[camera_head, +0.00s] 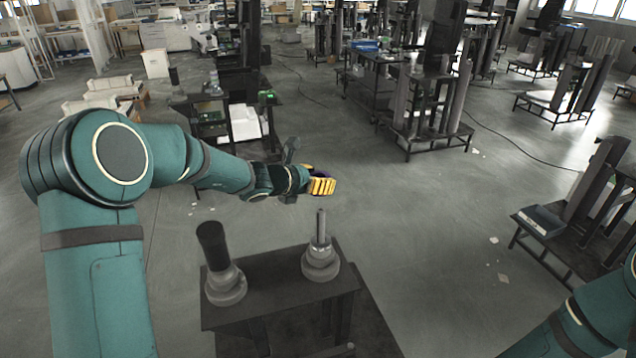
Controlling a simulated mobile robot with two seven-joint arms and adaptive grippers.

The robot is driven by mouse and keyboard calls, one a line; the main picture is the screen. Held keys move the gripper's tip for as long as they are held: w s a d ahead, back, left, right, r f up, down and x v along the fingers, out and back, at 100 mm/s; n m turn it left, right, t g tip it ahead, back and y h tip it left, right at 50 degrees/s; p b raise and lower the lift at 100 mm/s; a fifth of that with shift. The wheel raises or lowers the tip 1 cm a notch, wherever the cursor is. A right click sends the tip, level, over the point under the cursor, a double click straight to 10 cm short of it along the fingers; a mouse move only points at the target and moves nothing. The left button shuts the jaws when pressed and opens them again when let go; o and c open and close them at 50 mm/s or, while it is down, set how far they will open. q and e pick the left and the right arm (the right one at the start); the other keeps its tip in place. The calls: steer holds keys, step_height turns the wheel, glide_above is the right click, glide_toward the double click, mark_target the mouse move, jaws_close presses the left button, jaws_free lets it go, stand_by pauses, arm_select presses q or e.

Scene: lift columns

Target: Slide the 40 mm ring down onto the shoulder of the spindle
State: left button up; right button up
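A small dark table (275,283) stands in front of me with two grey stepped pieces on it. The right one is a spindle (320,230) with a slim upright shaft on a wider round base. The left one (213,245) carries a thick dark cylinder on a similar round base. My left gripper (322,184), with yellow fingers, is above and beyond the right spindle, apart from it. A dark patch shows at its fingers; I cannot tell whether it is the ring. No ring is clearly visible. My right arm enters at the lower right; its gripper is out of view.
Open grey floor surrounds the table, with small scraps on it. A dark stand (545,222) with a tray is at the right. A cart with white boxes (245,125) stands behind my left arm. More racks and benches fill the background.

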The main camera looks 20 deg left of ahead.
arm_select(q)
steer(key=shift+w+d+f+b, duration=0.1)
steer(key=shift+w+f+b, duration=0.1)
steer(key=shift+f+b, duration=0.25)
step_height(320, 180, down, 4)
steer(key=shift+r+b, duration=0.2)
steer(key=shift+b, duration=0.9)
steer(key=shift+w+f+b, duration=0.1)
steer(key=shift+f+b, duration=0.5)
steer(key=shift+b, duration=0.1)
arm_select(e)
steer(key=f, duration=0.4)
steer(key=shift+w+f, duration=0.25)
steer(key=shift+f, duration=0.05)
arm_select(q)
steer(key=shift+b, duration=0.35)
arm_select(e)
steer(key=shift+f, duration=0.4)
steer(key=shift+s, duration=0.15)
